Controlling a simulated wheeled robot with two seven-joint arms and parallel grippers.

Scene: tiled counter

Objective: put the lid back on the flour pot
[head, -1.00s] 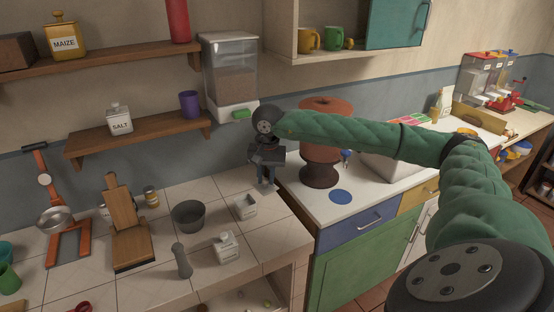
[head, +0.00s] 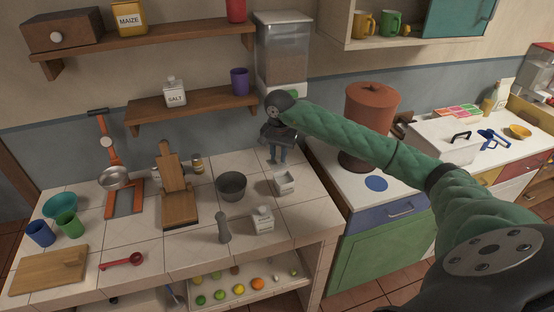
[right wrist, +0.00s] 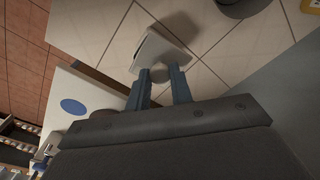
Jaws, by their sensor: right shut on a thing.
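A small white square pot with an open top (head: 284,182) stands near the right end of the tiled counter; I take it to be the flour pot. It also shows in the right wrist view (right wrist: 160,48), beyond my fingertips. My right gripper (head: 278,160) is just behind and above it, fingers pointing down. In the right wrist view its fingers (right wrist: 161,82) are shut on a small round greyish-brown piece (right wrist: 161,73), seemingly the lid's knob. The rest of the lid cannot be made out. My left gripper is not in view.
A lidded white jar (head: 262,221), its label unreadable, stands in front, with a grey mill (head: 223,227) beside it. A dark grey bowl (head: 231,186) is left of the pot. A large terracotta-coloured pot (head: 371,108) stands on the right counter, beyond a gap.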

